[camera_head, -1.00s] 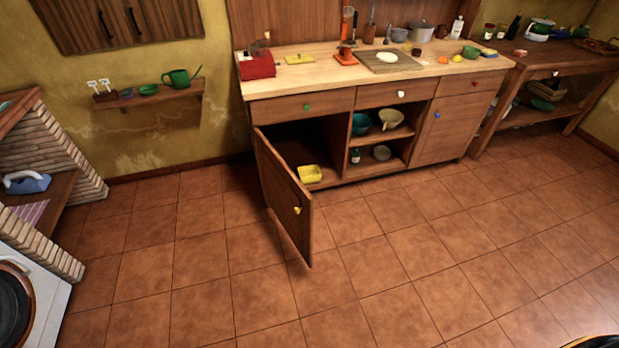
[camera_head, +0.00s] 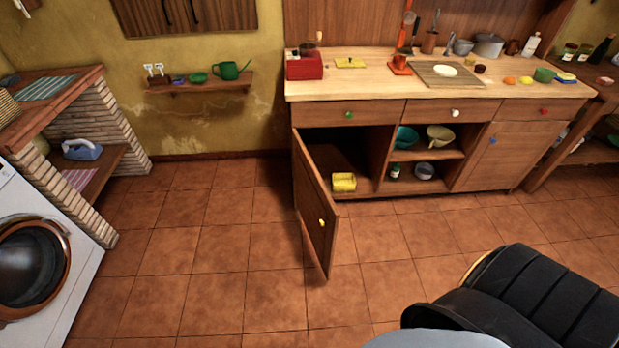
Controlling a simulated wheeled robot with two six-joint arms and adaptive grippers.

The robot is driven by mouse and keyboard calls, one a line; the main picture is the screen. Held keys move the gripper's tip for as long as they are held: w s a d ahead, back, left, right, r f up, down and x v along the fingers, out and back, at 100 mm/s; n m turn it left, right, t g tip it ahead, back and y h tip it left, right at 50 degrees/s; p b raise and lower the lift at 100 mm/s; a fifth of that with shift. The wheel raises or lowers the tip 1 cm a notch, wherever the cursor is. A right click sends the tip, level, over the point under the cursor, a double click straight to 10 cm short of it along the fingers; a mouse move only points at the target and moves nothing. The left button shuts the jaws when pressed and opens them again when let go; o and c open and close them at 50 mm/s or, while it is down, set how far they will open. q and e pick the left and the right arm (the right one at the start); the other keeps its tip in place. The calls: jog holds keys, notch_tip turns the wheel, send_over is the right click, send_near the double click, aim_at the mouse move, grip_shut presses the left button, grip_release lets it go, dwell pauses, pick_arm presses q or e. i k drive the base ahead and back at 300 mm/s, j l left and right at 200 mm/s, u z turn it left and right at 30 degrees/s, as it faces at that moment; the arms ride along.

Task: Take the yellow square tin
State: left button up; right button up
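A yellow square tin (camera_head: 343,182) sits on the floor of the open left compartment of the wooden counter (camera_head: 375,112), near its front edge. The compartment's door (camera_head: 314,215) stands swung out into the room, to the left of the tin. Neither of my grippers shows. A black ribbed part, with a pale rounded part beside it, fills the lower right corner and seems to be mine. The back of the compartment is dark.
A flat yellow item (camera_head: 350,63) lies on the countertop beside a red box (camera_head: 304,66). Bowls (camera_head: 440,135) stand on the open middle shelves. A washing machine (camera_head: 50,255) stands at the left. The tiled floor (camera_head: 215,270) left of the door is clear.

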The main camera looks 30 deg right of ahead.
aim_at(346, 182)
jog(key=i+l+u, duration=0.2)
jog(key=l, duration=0.55)
jog(key=k+l+u, duration=0.15)
jog(key=l, duration=0.55)
jog(key=l+u, duration=0.2)
jog(key=l, duration=0.55)
jog(key=l+u, duration=0.15)
jog(key=l, duration=0.6)
jog(key=k+l+u, duration=0.2)
jog(key=l, duration=0.55)
jog(key=i, duration=0.05)
